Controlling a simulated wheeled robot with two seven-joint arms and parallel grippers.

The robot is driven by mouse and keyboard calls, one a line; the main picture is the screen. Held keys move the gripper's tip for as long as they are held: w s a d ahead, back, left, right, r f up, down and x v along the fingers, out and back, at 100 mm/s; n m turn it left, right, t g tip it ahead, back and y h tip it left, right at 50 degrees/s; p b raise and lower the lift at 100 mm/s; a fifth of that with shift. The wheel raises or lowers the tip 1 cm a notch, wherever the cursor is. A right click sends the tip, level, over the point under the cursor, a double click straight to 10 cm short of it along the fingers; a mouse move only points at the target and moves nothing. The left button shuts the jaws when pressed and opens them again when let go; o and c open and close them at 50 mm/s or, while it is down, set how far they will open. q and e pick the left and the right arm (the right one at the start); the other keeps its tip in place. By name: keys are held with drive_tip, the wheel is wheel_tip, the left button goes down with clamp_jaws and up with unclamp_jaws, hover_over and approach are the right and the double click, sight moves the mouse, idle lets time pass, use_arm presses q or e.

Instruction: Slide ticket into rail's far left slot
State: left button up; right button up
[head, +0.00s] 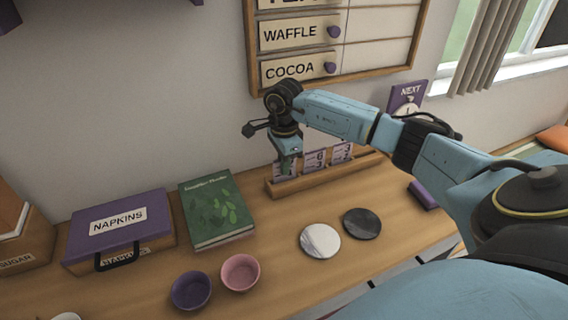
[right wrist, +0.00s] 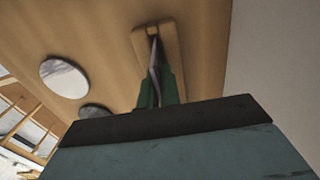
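The wooden ticket rail (head: 330,178) stands on the counter against the wall. Two printed tickets stand upright in it, one in the middle (head: 315,160) and one to the right (head: 341,152). My right gripper (head: 287,164) points down over the rail's left end. Its green fingers (right wrist: 158,92) are shut on a thin ticket (right wrist: 154,58), seen edge-on in the right wrist view. This ticket (head: 282,170) hangs at the rail's left end, in line with the slot (right wrist: 152,32). I cannot tell whether its lower edge is inside the slot. My left gripper is not in view.
A green book (head: 215,208) and a purple napkin box (head: 120,228) stand to the left. A white coaster (head: 320,241) and a dark coaster (head: 362,223) lie in front of the rail. Purple (head: 191,290) and pink (head: 240,272) bowls sit near the front. A menu board (head: 340,45) hangs above.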

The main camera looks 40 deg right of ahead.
drive_tip(key=o, duration=0.4)
drive_tip(key=shift+o, duration=0.2)
wheel_tip(320, 180, up, 13)
drive_tip(key=shift+r, duration=0.2)
idle(0.6)
